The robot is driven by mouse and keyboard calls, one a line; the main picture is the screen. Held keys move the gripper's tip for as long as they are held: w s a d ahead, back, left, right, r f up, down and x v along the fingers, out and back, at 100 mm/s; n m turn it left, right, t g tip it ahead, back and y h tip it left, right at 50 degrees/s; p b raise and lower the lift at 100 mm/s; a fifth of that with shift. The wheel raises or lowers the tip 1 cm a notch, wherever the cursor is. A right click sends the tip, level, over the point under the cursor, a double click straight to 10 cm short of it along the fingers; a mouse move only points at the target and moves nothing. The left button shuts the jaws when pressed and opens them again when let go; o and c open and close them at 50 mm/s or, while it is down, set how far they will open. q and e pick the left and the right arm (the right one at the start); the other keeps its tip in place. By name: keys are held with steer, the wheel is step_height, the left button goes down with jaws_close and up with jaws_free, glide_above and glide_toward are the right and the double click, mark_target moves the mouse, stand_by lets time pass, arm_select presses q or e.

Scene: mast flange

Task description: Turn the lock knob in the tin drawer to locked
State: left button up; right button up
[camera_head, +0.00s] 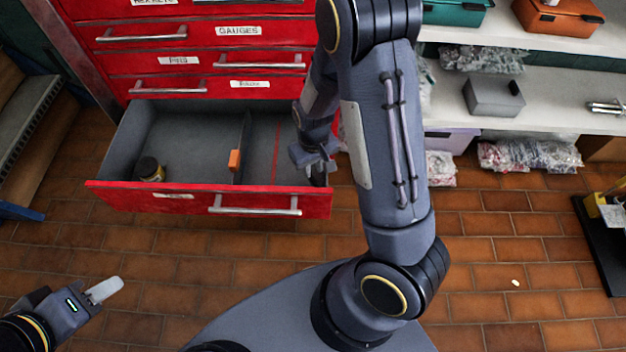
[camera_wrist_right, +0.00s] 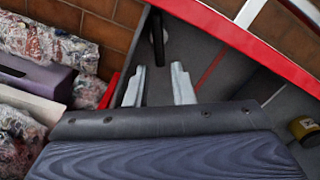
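The open red-fronted drawer (camera_head: 108,190) has a grey inside with a divider and a red line on its floor. An orange block (camera_head: 234,160) sits on the divider. A dark upright piece (camera_head: 318,177) stands near the drawer's right front corner; in the right wrist view this dark piece (camera_wrist_right: 158,35) lies beyond the fingertips. I cannot tell which is the lock knob or its setting. My right gripper (camera_head: 318,160) is over the drawer's right end; its fingers (camera_wrist_right: 159,75) are apart and empty. My left gripper (camera_head: 104,290) is low at left, one pale finger visible.
Shut red drawers (camera_head: 200,62) rise behind. Shelves with a grey box (camera_head: 493,97) and bags stand right. Tiled floor lies in front.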

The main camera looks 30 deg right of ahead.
mark_target(314, 180)
step_height(314, 180, down, 5)
steer(key=shift+f+b, duration=0.2)
steer(key=shift+b, duration=0.7)
jaws_close()
